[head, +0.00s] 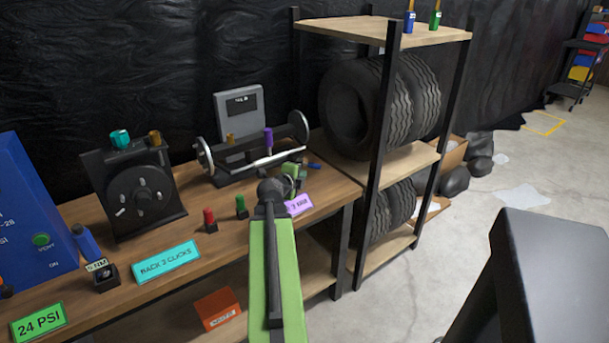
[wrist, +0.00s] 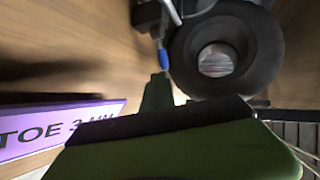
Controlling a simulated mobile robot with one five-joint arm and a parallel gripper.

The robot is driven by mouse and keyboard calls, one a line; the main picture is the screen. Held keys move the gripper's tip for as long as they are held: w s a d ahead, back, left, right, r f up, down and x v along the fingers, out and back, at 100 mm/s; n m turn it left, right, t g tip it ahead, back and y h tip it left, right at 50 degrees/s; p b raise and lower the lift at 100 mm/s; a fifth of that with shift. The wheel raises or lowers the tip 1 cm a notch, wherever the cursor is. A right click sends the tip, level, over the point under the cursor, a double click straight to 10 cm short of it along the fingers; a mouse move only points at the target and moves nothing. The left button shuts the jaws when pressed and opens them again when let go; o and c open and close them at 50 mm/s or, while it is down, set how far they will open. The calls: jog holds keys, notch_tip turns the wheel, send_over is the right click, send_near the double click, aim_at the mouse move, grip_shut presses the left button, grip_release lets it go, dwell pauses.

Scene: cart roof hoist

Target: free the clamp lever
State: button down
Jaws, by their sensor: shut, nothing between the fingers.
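A toe-gauge-like fixture (head: 240,160) stands on the bench, with a bar between two discs and a purple upright knob (head: 268,139). A pale rod (head: 278,157) slants along its front. A small blue grip (head: 314,166) lies near its right end; a blue-tipped piece (wrist: 163,58) also shows in the wrist view beside a dark round disc (wrist: 255,50). I cannot tell for sure which part is the clamp lever. My gripper (head: 293,172) is at the fixture's front right, partly hidden by my arm. In the wrist view its dark green fingers (wrist: 158,92) are shut and empty, just short of the blue tip.
A purple toe label (head: 299,204) lies beside my arm. Red (head: 209,219) and green (head: 241,207) knobs stand on the bench to the left, by a teal label (head: 166,262). A tyre rack (head: 371,190) stands close on the right.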

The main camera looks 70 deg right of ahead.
aim_at(309, 164)
jog(key=b+x, duration=0.3)
jog(key=x, duration=0.6)
jog(key=shift+d+f, duration=0.2)
jog(key=shift+d, duration=0.15)
